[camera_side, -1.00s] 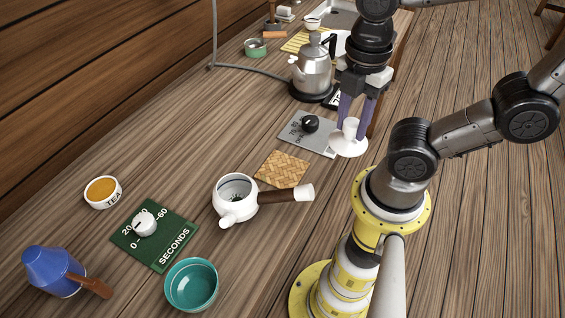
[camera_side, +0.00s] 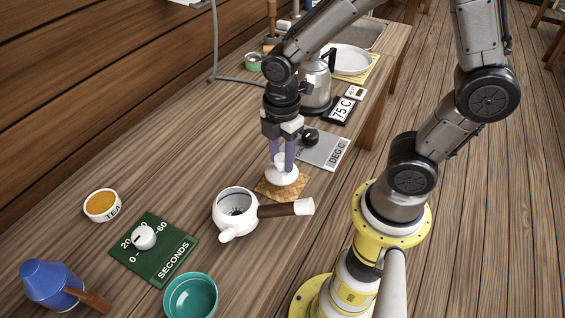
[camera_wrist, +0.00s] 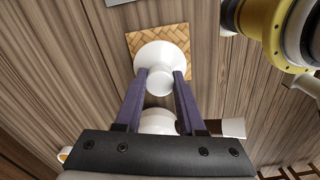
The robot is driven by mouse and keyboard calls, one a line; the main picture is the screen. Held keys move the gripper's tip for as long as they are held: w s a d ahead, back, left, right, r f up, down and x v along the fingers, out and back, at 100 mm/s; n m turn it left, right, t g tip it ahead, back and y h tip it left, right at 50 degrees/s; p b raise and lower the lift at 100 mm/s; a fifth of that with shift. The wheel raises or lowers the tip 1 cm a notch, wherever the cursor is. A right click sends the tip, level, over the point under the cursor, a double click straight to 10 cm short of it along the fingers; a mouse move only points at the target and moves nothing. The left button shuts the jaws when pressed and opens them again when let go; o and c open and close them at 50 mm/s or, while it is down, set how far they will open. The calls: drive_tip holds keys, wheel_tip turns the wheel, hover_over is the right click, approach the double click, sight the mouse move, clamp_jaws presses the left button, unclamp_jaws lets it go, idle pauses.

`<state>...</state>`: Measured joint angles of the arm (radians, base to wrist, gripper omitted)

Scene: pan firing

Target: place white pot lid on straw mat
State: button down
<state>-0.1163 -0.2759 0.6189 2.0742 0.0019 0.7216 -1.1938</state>
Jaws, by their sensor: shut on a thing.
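The white pot lid (camera_side: 282,176) is held by its knob between the purple fingers of my gripper (camera_side: 281,158), which is shut on it. In the side view the lid is over the straw mat (camera_side: 291,190) and covers its far part. I cannot tell whether it touches the mat. In the wrist view the lid (camera_wrist: 161,60) lies over the mat (camera_wrist: 177,34), with the knob between my fingertips (camera_wrist: 161,78). The mat's edges show around the lid.
The white pot (camera_side: 236,212) with a brown side handle stands open next to the mat. A grey temperature panel (camera_side: 328,152) with a black knob lies behind. A green timer panel (camera_side: 152,250), a teal bowl (camera_side: 190,298) and a tea cup (camera_side: 102,205) are toward the front left.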

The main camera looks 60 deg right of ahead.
sight(283, 157)
drive_tip(key=shift+s+f, duration=0.1)
drive_tip(key=shift+f, duration=1.05)
drive_tip(key=shift+f, duration=0.15)
drive_tip(key=c, duration=0.5)
unclamp_jaws()
wheel_tip(283, 157, up, 12)
drive_tip(key=shift+r, duration=0.15)
drive_tip(key=shift+s+d+r+m+t, duration=0.5)
drive_tip(key=shift+s+r+m+t, duration=0.7)
drive_tip(key=shift+m, duration=1.3)
drive_tip(key=shift+s+d+r+m+t, duration=0.6)
drive_tip(key=shift+s+m, duration=1.05)
drive_tip(key=shift+m, duration=0.85)
drive_tip(key=shift+s+d+r+m+t, duration=0.4)
drive_tip(key=shift+s+r+m+t, duration=0.8)
drive_tip(key=shift+m, duration=1.3)
